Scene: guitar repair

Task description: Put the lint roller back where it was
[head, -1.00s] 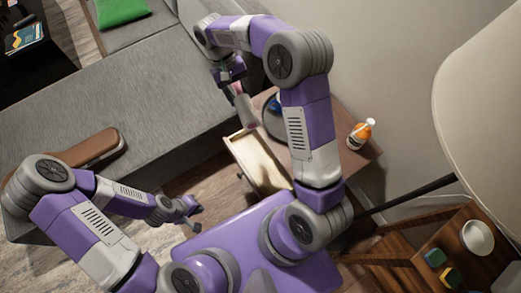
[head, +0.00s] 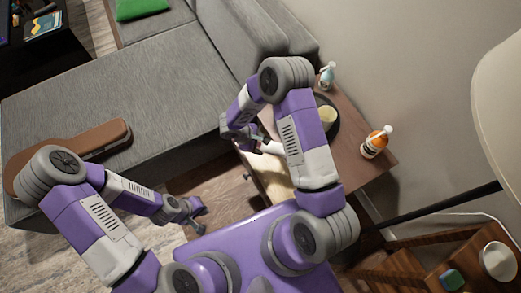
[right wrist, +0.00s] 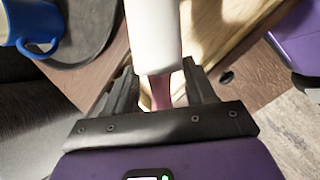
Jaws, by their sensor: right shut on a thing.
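The lint roller has a white roll and a pink handle. My right gripper (head: 256,144) is shut on the pink handle (right wrist: 160,90). The white roll (right wrist: 153,38) points away from the fingers in the right wrist view and also shows in the head view (head: 272,148). The roller is over the open drawer (head: 274,184) of the wooden side table (head: 350,170); I cannot tell whether it touches the drawer. Part of the drawer is hidden by my right arm. My left gripper (head: 192,218) is low over the floor, away from the roller, with no object visible in it.
A dark round tray (right wrist: 75,40) with a blue mug (right wrist: 30,28) stands on the table top beside the drawer. An orange bottle (head: 375,143) and a pale blue bottle (head: 327,76) stand on the table too. The grey sofa (head: 130,80) borders the drawer's left side.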

